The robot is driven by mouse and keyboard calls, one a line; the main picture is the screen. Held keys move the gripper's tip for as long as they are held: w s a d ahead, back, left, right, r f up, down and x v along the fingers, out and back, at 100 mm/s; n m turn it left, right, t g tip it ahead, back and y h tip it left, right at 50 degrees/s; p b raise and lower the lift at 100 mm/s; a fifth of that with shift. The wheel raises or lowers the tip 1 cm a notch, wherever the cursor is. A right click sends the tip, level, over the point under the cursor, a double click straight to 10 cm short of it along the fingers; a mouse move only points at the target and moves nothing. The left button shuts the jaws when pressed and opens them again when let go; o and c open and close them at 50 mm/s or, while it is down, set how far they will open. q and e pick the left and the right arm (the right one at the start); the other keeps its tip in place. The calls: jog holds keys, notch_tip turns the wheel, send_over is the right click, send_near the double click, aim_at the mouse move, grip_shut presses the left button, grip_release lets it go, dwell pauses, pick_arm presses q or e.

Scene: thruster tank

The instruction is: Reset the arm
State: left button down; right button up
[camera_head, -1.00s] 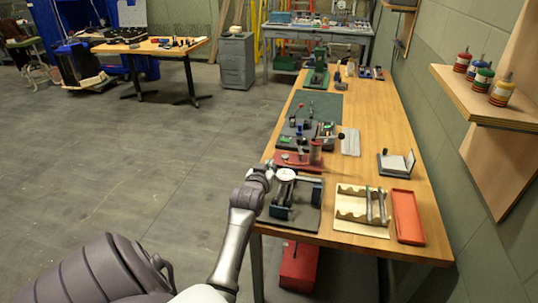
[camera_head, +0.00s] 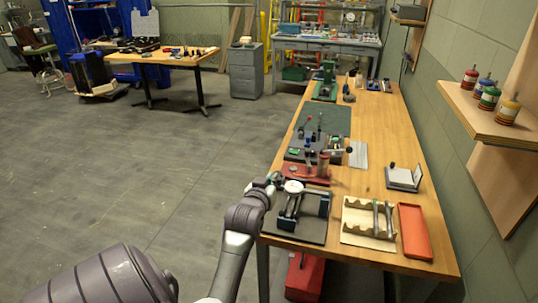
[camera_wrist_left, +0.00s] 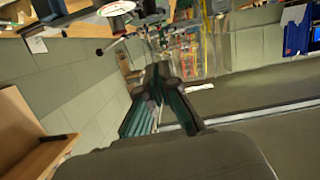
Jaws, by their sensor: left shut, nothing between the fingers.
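My left arm reaches in from the bottom left of the head view to the near left edge of the long wooden bench (camera_head: 374,155). Its gripper (camera_head: 275,181) is shut and empty beside a tool with a round white dial (camera_head: 293,186), which stands on a dark mat (camera_head: 312,229). In the head view I cannot tell whether gripper and tool touch. In the left wrist view the dark fingers of the left gripper (camera_wrist_left: 165,100) show at the middle, and the dial (camera_wrist_left: 117,8) is at the top. My right gripper is not in view.
A wooden rack with metal rods (camera_head: 355,237) and a red tray (camera_head: 414,232) lie at the bench's near end. A red clamp base (camera_head: 303,173) stands behind the dial tool. A wall shelf (camera_head: 490,118) is at the right. The floor (camera_head: 150,180) left of the bench is clear.

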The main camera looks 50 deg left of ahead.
pick_arm(q)
jog(key=shift+v, duration=1)
